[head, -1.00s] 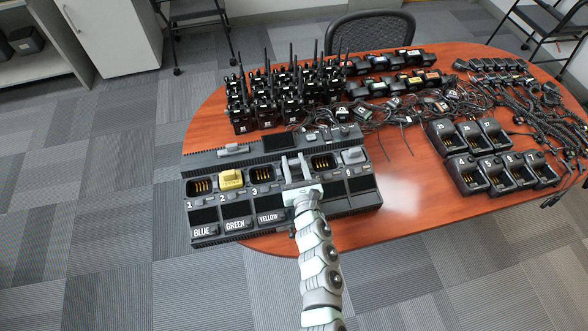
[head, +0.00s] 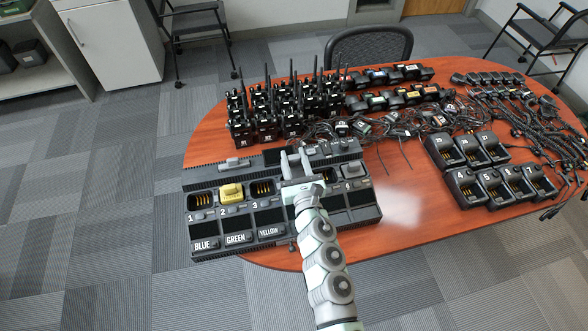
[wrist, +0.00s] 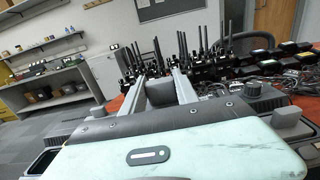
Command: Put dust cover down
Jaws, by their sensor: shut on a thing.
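My gripper (head: 294,160) is above the middle of the long black charger station (head: 350,216), toward its back edge, in the head view. In the wrist view its two pale fingers (wrist: 164,86) are shut on a dark grey block, which I take to be the dust cover (wrist: 160,93). The block is upright between the fingers, apparently clear of the charger. In the head view the fingers and wrist hide most of it. The charger slot under the wrist is partly hidden.
A yellow piece (head: 231,191) sits in slot 2. Grey blocks lie on the charger's back ledge (head: 237,163) and right side (head: 352,171). Upright radios (head: 285,110) stand behind. Tangled cables (head: 400,130) and smaller chargers (head: 468,150) fill the right. Bare table lies right of the station (head: 405,205).

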